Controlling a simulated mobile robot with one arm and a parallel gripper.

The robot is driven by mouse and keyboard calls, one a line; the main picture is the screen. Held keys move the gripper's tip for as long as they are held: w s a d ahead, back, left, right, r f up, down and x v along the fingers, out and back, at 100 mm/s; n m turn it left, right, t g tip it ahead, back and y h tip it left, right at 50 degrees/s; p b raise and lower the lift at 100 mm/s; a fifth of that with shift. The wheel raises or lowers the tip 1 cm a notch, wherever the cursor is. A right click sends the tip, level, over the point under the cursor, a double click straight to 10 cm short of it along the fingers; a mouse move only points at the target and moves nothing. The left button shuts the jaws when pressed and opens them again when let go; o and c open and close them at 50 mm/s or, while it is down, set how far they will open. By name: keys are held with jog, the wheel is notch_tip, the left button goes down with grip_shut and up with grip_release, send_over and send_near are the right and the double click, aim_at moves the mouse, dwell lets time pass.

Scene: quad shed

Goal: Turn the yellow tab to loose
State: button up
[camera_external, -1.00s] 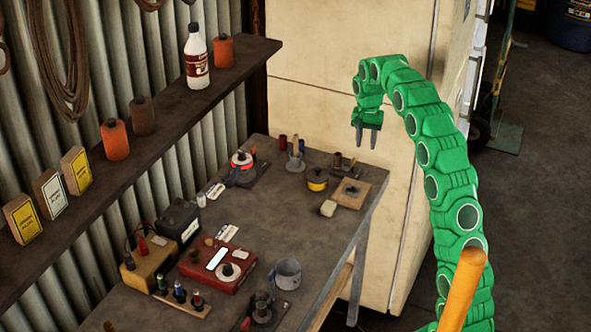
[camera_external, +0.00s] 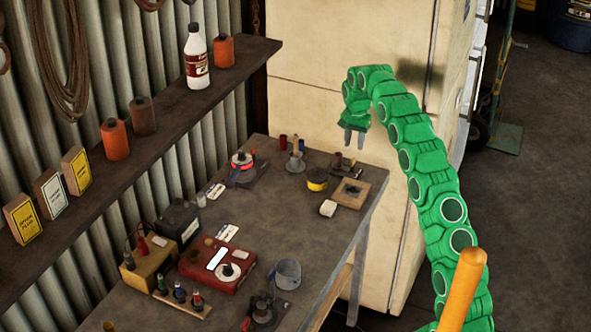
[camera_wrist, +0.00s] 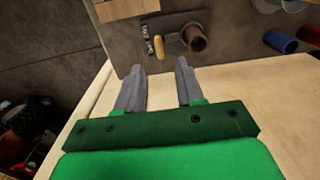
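The yellow tab (camera_wrist: 158,46) is a small elongated piece on a dark grey fitting, beside a brown round tube end (camera_wrist: 194,37), in the wrist view. Its long side runs roughly up and down in that view. My gripper (camera_wrist: 159,66) is open and empty; the tab lies just past the fingertips, between their lines, and no contact shows. In the external view my gripper (camera_external: 354,140) hangs fingers down above the far end of the bench. The tab cannot be made out clearly there. Any marking for loose is not readable.
A red cup (camera_wrist: 310,36) and a blue cup (camera_wrist: 280,41) stand right of the fitting. A pale cabinet (camera_external: 340,60) stands behind.

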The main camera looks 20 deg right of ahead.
aim_at(353, 159)
notch_tip(353, 159, down, 7)
jog(key=shift+s+r, duration=0.1)
jog(key=shift+r, duration=0.1)
grip_shut()
dwell(0.3)
